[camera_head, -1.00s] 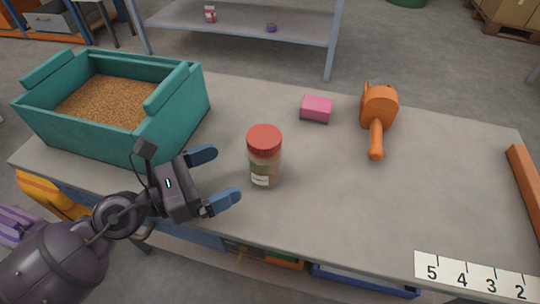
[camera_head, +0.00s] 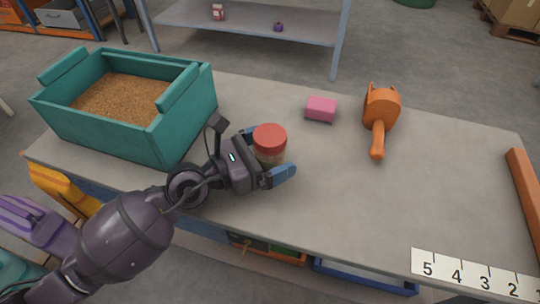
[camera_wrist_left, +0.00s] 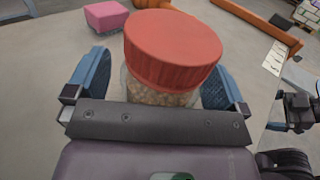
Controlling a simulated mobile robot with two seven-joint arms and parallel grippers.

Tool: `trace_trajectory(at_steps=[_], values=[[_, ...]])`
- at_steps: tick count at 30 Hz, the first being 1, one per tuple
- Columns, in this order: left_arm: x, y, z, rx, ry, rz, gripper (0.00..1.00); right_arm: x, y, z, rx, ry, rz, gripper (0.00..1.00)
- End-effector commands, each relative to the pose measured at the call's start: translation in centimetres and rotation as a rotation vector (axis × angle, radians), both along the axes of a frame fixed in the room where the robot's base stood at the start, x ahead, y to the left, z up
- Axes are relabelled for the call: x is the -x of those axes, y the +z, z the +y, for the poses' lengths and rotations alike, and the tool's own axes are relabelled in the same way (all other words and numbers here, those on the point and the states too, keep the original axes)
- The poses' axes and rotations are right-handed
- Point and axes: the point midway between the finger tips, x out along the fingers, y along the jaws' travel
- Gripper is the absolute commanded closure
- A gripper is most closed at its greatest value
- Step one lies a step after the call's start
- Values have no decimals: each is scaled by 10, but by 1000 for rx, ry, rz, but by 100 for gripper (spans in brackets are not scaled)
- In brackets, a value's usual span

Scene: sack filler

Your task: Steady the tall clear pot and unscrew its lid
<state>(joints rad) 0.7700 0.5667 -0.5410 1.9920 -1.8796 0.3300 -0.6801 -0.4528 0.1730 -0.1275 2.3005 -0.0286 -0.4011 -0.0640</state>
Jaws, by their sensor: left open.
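The tall clear pot (camera_head: 270,157) stands upright on the table, with its red lid (camera_head: 270,138) on. Its lower part is hidden behind my left gripper in the head view. My left gripper (camera_head: 270,155) is open, with one blue finger on each side of the pot. In the left wrist view the red lid (camera_wrist_left: 173,48) fills the middle, and the clear body (camera_wrist_left: 160,94) with tan contents shows below it between the fingers. Gaps show between the fingers and the pot there.
A teal bin (camera_head: 185,125) of grain stands at the table's left. A pink block (camera_head: 320,108) and an orange scoop (camera_head: 379,112) lie behind and right of the pot. A numbered strip (camera_head: 470,275) lies at the front right. The table (camera_head: 360,200) right of the pot is clear.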

Motion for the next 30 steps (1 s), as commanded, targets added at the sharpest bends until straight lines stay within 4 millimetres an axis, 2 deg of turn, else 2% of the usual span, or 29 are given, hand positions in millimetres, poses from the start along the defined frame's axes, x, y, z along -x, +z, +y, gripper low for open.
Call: trace_trajectory(at_steps=[4, 15, 23, 26, 30], values=[[0, 0, 0, 0, 0, 0, 1, 0, 0, 0, 0, 0, 0, 1], [0, 1, 0, 1, 0, 0, 56, -1, 1, 0, 0, 0, -2, 1], [0, 3, 0, 1, 0, -3, 56, -3, 4, 1, -2, 0, -9, 1], [0, 13, 0, 2, 0, -8, 56, -6, 10, 1, -7, -3, -22, 1], [0, 38, 0, 2, 1, -16, 56, -10, 20, 0, -22, -17, -35, 1]])
